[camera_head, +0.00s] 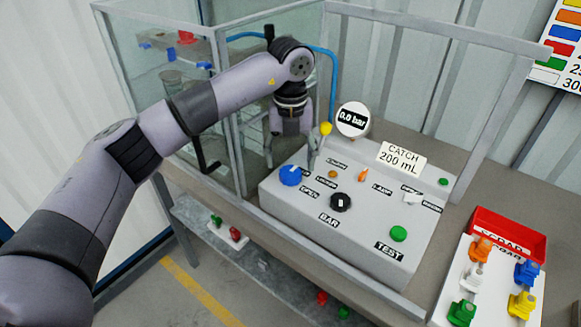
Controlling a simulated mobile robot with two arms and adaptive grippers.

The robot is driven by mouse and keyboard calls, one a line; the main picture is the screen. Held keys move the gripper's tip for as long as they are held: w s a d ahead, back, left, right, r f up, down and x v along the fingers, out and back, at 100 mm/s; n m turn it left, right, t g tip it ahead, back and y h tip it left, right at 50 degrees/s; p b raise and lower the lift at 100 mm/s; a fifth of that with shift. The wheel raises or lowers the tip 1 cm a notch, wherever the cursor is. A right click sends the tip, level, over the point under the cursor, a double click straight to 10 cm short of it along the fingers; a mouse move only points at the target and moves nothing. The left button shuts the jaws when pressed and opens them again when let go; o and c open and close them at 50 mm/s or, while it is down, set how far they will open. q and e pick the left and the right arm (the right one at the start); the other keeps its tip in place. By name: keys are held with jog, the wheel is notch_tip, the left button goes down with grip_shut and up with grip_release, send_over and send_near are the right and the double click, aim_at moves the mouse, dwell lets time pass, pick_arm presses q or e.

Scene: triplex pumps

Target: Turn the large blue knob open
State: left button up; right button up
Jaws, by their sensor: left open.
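The large blue knob (290,175) sits at the left end of the light grey control panel (300,222), beside an "OPEN" label. My left gripper (290,163) points down over the panel's back left part. The gripper looks empty. I cannot tell whether a finger touches the panel. My right gripper is not in view.
The panel also bears a black knob (340,202), a green button (399,233) and a pressure gauge (353,119). Grey frame posts and a glass enclosure (180,90) stand around it. A red bin (508,235) and a white board with coloured valves stand at right.

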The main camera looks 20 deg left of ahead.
aim_at(290, 173)
pick_arm(q)
notch_tip(290, 173, down, 4)
jog(key=shift+r, duration=0.25)
jog(key=shift+f, duration=0.2)
jog(key=c, duration=1.2)
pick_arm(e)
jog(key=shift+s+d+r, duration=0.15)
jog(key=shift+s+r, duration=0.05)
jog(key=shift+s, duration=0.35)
